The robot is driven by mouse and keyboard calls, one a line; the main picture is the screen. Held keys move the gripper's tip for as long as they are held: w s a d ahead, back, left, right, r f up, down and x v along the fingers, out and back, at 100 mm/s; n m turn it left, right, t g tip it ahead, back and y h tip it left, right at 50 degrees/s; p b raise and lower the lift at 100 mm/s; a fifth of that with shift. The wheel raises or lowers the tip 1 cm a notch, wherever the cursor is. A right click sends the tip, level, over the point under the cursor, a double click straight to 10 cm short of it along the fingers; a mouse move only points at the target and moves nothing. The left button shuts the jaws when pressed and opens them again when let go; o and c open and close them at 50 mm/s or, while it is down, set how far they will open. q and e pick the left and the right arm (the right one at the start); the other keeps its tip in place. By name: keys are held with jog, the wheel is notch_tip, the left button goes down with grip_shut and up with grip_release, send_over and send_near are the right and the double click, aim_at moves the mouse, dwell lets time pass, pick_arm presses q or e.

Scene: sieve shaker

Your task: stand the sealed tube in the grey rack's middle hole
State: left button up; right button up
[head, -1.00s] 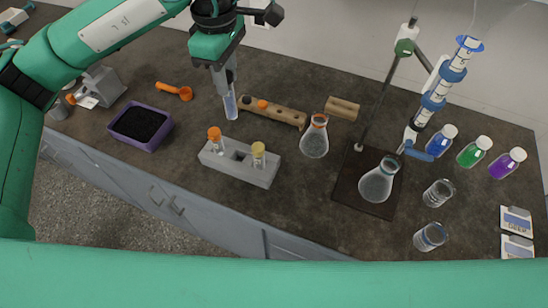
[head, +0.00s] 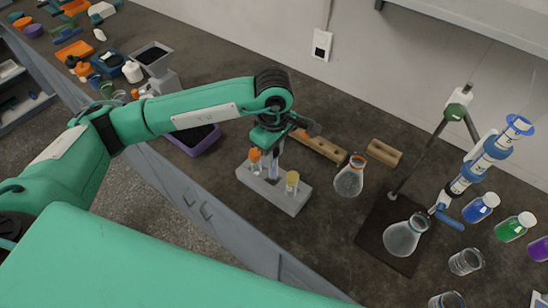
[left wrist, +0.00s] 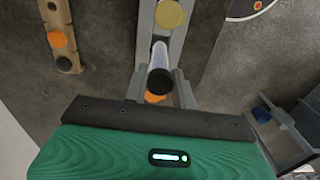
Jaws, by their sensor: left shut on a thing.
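The grey rack (head: 290,203) stands on the dark bench, with an orange-capped tube (head: 255,160) in its left end and a yellow-capped tube (head: 292,182) in its right part. My left gripper (head: 275,146) is shut on the sealed tube (head: 273,168), a clear tube hanging about upright over the rack's middle. I cannot tell whether its lower end is inside the middle hole. In the left wrist view the sealed tube's black cap (left wrist: 160,82) is between my fingers, above the rack (left wrist: 178,40). My right gripper is not in view.
A wooden block with holes (head: 322,147) and an orange-rimmed flask (head: 349,177) stand behind and to the right of the rack. A purple tray (head: 207,142) is at the left. A stand with a flask (head: 404,237) is farther right.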

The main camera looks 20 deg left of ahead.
pick_arm(q)
notch_tip(320, 180, down, 4)
jog(key=shift+f+p, duration=0.25)
jog(key=shift+p, duration=0.4)
jog(key=shift+f, duration=0.25)
jog(key=shift+f+b, duration=0.2)
jog(key=shift+b, duration=0.15)
jog(key=o, duration=1)
